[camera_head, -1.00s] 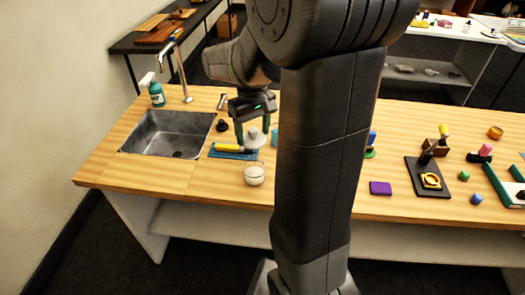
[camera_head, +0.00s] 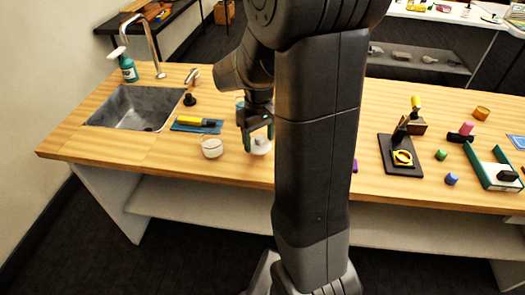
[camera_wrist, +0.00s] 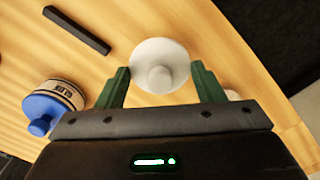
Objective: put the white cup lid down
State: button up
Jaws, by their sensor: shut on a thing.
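The white cup lid (camera_head: 260,147) is a pale round disc with a knob. It hangs at my gripper (camera_head: 257,137), low over the wooden counter near its front edge. In the wrist view the lid (camera_wrist: 160,52) lies between the two green fingers of my gripper (camera_wrist: 160,72), which are shut on it. Whether its underside touches the counter I cannot tell. A white round jar (camera_head: 212,149) stands to the left of the lid, apart from it.
A blue-lidded jar (camera_wrist: 55,105) and a black bar (camera_wrist: 77,30) are near the lid in the wrist view. A blue mat with a yellow-handled tool (camera_head: 197,123), a sink (camera_head: 137,107) and a black stand (camera_head: 400,153) are on the counter (camera_head: 90,148). My arm hides its middle.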

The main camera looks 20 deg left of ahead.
aim_at(260, 145)
jog(key=shift+f, duration=2.1)
jog(key=shift+f+b, duration=0.25)
jog(key=shift+b, duration=0.1)
jog(key=o, duration=1)
jog(key=shift+r, duration=0.1)
jog(key=shift+c, duration=0.2)
notch_tip(260, 145, up, 12)
jog(key=shift+r+p, duration=0.2)
jog(key=shift+p, duration=0.5)
